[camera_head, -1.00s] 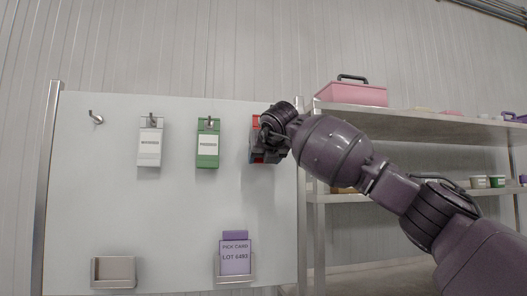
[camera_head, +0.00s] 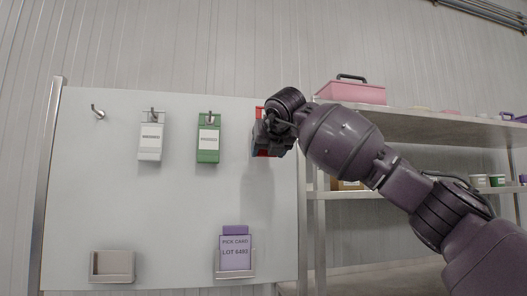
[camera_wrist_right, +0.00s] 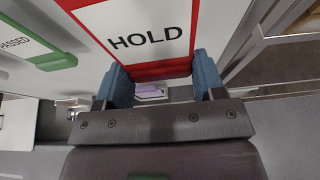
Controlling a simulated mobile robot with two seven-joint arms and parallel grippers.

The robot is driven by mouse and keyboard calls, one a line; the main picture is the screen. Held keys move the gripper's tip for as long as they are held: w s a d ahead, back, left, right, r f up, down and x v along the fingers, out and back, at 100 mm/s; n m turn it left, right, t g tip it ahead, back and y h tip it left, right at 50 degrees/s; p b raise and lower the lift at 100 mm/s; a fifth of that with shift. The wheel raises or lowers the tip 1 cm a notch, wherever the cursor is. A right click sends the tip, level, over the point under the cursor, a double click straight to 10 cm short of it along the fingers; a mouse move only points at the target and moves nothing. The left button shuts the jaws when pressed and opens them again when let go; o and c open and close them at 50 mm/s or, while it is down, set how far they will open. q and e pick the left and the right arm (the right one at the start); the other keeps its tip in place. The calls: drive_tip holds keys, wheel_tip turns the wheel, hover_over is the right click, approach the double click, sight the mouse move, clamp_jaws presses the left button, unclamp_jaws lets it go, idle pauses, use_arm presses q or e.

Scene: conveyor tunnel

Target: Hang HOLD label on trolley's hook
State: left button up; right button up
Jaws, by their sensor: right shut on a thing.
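The red-and-white HOLD label (camera_wrist_right: 145,35) is between the blue fingers of my right gripper (camera_wrist_right: 163,80) in the right wrist view. In the head view the gripper (camera_head: 265,138) is at the board's right side. It covers most of the label, leaving red edges (camera_head: 262,153) showing. Any hook behind the label is hidden, so I cannot tell whether the label hangs on one. A white label (camera_head: 151,142) and a green label (camera_head: 208,138) hang on hooks to the left. A bare hook (camera_head: 97,112) is at the far left. My left gripper is not in view.
The whitish board (camera_head: 120,210) carries an empty metal holder (camera_head: 112,279) at lower left and a purple pick card (camera_head: 235,255) in a holder at lower right. A metal shelf (camera_head: 420,124) with a pink box (camera_head: 351,93) stands close on the right.

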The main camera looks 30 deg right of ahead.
drive_tip(key=shift+s+a+b, duration=0.15)
drive_tip(key=shift+s+b, duration=0.15)
drive_tip(key=shift+s, duration=0.3)
drive_tip(key=shift+s+a+b, duration=0.15)
drive_tip(key=shift+s+b, duration=0.15)
drive_tip(key=shift+s, duration=0.25)
idle(0.9)
